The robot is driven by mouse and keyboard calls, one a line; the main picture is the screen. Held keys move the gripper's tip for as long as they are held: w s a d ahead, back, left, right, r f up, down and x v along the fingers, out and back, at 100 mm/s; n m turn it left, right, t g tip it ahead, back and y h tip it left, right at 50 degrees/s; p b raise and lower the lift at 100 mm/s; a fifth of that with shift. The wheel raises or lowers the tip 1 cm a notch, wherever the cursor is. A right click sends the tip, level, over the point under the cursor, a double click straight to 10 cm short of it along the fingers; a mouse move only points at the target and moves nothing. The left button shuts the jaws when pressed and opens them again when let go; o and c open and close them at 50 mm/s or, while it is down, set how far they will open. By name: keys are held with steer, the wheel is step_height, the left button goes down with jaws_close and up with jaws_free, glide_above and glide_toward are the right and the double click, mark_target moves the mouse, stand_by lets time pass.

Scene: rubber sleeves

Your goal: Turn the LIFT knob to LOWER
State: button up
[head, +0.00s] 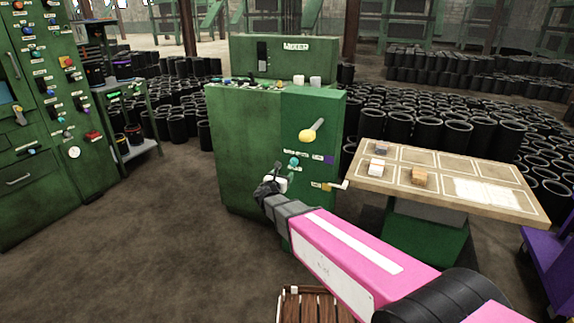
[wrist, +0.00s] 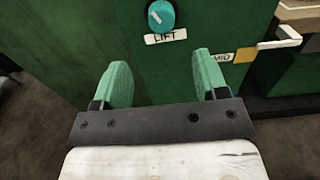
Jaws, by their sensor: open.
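The LIFT knob (wrist: 161,17) is a round teal knob with a white pointer line, on the green cabinet face at the top of the wrist view. Its line slants to the upper left. A white plate reading LIFT (wrist: 165,38) sits just below it. In the head view a small teal knob (head: 294,161) shows on the cabinet front. My gripper (wrist: 160,68) is open and empty, its two green fingers apart below the knob and not touching it. In the head view my gripper (head: 270,187) is in front of the cabinet, fingers hard to make out.
A white lever (wrist: 280,44) with a yellow block sticks out right of the knob. A table (head: 455,198) with small blocks stands at right. Floor at left is clear.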

mark_target(293, 164)
steer(key=x, duration=0.9)
steer(key=shift+w+d, duration=0.2)
steer(key=shift+w, duration=0.15)
steer(key=c, duration=0.9)
